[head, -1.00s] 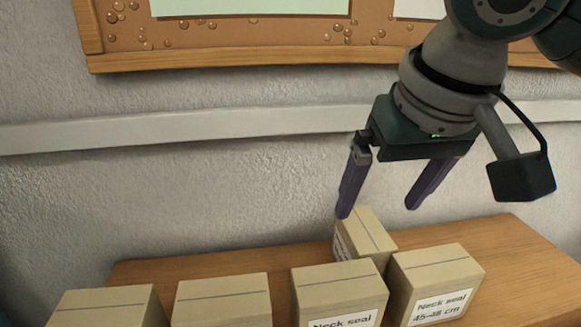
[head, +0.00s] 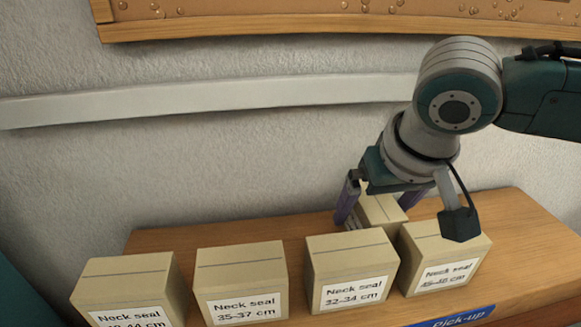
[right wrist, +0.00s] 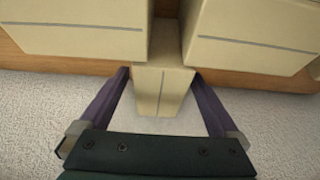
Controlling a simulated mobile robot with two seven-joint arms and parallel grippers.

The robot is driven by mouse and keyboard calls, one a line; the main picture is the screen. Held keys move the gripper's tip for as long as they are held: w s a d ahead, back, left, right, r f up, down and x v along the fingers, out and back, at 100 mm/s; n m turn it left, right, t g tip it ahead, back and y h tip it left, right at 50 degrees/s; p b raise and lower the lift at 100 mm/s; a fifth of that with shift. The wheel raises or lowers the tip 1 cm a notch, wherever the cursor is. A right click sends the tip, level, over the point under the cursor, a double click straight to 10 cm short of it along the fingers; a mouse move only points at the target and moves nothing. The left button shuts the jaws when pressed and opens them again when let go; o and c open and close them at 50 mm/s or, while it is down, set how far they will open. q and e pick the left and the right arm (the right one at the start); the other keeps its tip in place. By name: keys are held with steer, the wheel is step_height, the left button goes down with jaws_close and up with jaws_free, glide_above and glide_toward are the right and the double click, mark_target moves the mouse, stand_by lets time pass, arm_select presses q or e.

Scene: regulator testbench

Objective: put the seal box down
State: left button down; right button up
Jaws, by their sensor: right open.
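A small tan seal box (head: 379,211) sits on the wooden bench at the back, behind the front row of boxes. My right gripper (head: 374,214) is open and pointing down, with one purple finger on each side of this box. In the right wrist view the box (right wrist: 163,92) lies between the two open fingers (right wrist: 160,76), with narrow gaps that I cannot judge exactly. Its label is mostly hidden behind the front boxes and the gripper. My left gripper is not in view.
Neck seal boxes stand in a front row: far left (head: 128,276), 35-37 cm (head: 240,266), 32-34 cm (head: 349,250) and a right one (head: 440,245) close to the back box. A blue pick-up label (head: 455,319) marks the front. The bench (head: 530,240) is clear at right.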

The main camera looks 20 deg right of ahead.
steer(key=shift+f, duration=0.15)
steer(key=c, duration=1.5)
jaws_close()
steer(key=shift+r, duration=0.2)
